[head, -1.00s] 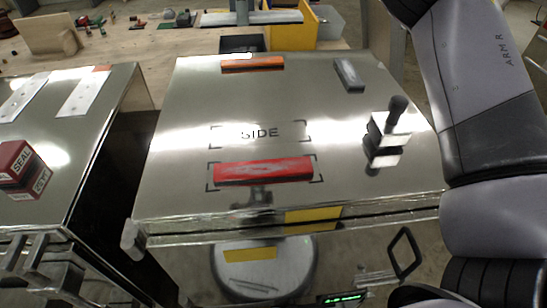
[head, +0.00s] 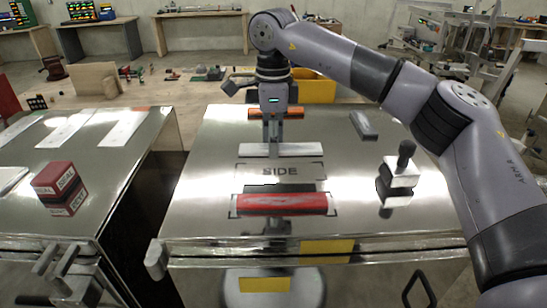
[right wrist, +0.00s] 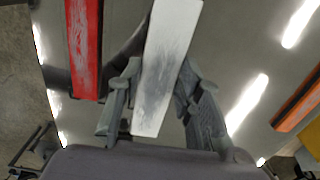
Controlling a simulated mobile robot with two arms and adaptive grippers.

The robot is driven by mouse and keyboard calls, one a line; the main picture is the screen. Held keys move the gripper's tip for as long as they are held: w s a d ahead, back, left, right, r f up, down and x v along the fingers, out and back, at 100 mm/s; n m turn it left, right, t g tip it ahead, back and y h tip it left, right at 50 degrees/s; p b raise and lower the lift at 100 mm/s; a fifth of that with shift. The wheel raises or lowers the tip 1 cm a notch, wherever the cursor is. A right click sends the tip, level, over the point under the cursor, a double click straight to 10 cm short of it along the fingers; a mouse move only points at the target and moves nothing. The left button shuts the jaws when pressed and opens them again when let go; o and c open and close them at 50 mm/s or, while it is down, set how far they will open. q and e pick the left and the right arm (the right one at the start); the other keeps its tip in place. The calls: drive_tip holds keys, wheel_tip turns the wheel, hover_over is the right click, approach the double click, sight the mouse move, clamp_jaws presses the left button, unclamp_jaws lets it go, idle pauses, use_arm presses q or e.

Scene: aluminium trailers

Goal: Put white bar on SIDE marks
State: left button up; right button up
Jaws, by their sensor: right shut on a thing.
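The white bar (head: 305,149) lies crosswise over the shiny trailer top (head: 218,150), just behind the SIDE marks (head: 281,171) in the head view. My right gripper (head: 273,145) reaches down from behind and is shut on it. In the right wrist view the white bar (right wrist: 165,60) sits between the two fingers of this gripper (right wrist: 158,85). I cannot tell how far it is above the surface. The SIDE marks look empty. My left gripper is not in view.
A red bar (head: 282,204) lies in corner marks in front of SIDE. An orange bar (head: 290,112) lies behind my gripper, a grey bar (head: 363,125) at the back right. A black-knobbed block (head: 400,172) stands at right. A red SEAL box (head: 55,178) sits on the left trailer.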

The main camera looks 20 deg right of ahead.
sight(273, 171)
drive_tip(key=shift+f, duration=0.35)
drive_tip(key=shift+w+f, duration=0.1)
drive_tip(key=shift+f, duration=0.2)
wheel_tip(273, 171, down, 3)
drive_tip(key=shift+f+p, duration=0.15)
drive_tip(key=shift+p, duration=0.35)
drive_tip(key=shift+f, duration=0.5)
drive_tip(key=o, duration=0.8)
drive_tip(key=shift+r, duration=0.1)
drive_tip(key=shift+c, duration=0.2)
drive_tip(key=o, duration=0.4)
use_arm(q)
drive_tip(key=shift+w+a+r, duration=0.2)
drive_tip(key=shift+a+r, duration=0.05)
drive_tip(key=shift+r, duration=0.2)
